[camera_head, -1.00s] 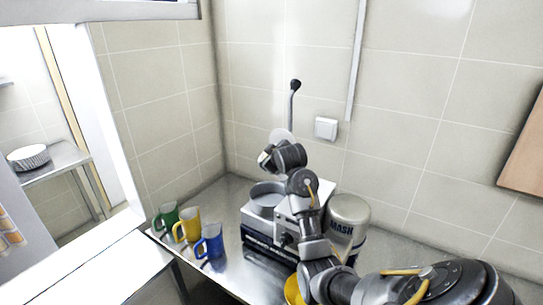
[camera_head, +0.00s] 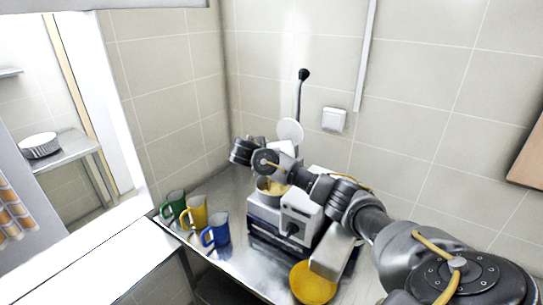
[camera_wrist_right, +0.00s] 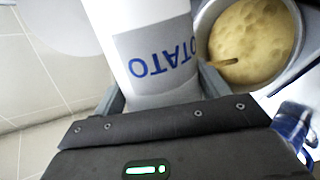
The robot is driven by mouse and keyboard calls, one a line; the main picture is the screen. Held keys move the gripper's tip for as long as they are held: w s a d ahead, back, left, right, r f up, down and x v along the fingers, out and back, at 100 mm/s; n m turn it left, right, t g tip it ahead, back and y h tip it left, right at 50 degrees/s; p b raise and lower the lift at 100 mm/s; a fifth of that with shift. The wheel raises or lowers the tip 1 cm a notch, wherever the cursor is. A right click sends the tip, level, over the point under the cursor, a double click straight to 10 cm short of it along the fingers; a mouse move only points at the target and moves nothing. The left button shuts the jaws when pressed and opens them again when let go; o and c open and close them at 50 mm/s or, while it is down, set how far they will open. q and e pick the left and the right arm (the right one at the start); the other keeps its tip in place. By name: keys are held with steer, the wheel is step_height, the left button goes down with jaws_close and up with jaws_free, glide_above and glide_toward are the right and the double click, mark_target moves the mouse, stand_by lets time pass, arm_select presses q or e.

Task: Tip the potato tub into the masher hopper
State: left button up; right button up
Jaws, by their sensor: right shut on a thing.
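The potato tub (camera_wrist_right: 155,50) is a white cylinder with an upside-down blue label in the wrist view. My right gripper (camera_wrist_right: 160,92) is shut on it, with a finger on either side. The tub's mouth is out of the wrist view. In the head view a little of the white tub (camera_head: 286,148) shows beside my wrist, above the masher (camera_head: 290,215). The round metal hopper (camera_head: 263,190) holds yellow, lumpy potato, also visible in the wrist view (camera_wrist_right: 250,42), right beside the tub. My left gripper is not in view.
Green (camera_head: 173,205), yellow (camera_head: 195,214) and blue (camera_head: 216,231) mugs stand left of the masher. A yellow bowl (camera_head: 313,284) sits in front. A black-knobbed lever (camera_head: 301,95) and white disc (camera_head: 290,131) rise behind.

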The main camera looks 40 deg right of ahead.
steer(key=n+g+h+b, duration=0.1)
steer(key=w+a+f+n+h+b, duration=0.1)
steer(key=n+h, duration=0.1)
steer(key=w+a+n+g+h+b, duration=0.1)
steer(key=shift+w+a+f+n+g+h, duration=0.2)
steer(key=shift+f+n+g+h, duration=0.1)
steer(key=shift+n, duration=0.1)
steer(key=shift+r, duration=0.15)
stand_by(0.5)
steer(key=shift+s, duration=0.1)
stand_by(1.9)
